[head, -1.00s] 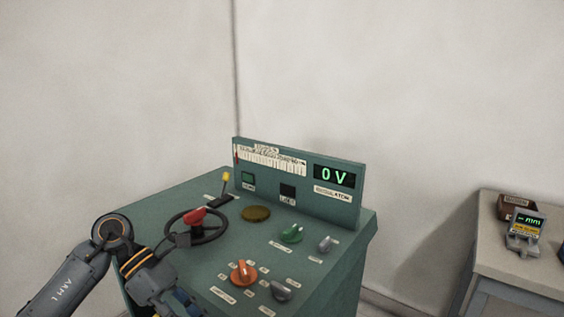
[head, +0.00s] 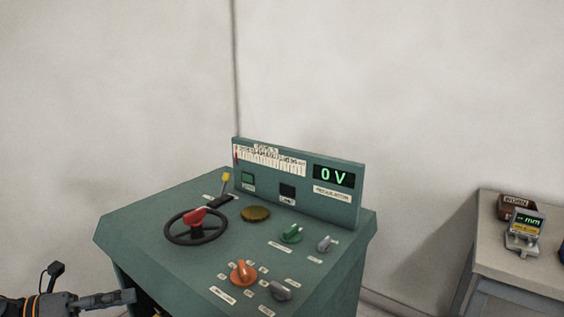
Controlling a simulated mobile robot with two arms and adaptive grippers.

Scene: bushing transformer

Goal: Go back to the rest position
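My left gripper (head: 124,297) is low at the left edge of the head view, with its dark fingers pointing right. It is in front of the green control desk (head: 140,235), below its left front corner, apart from the handwheel. I see the fingers nearly edge-on, so their opening is unclear. I see nothing held in it. My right gripper is out of view. The desk carries a black handwheel (head: 197,228) with a red hub, and a display (head: 334,176) reading "0 V".
On the desk are a yellow-tipped lever (head: 226,184), an orange knob (head: 243,273), a green knob (head: 291,233) and grey knobs. A grey side table (head: 500,265) at the right holds a small meter (head: 524,231) and a brown box (head: 515,205). Plain walls stand behind.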

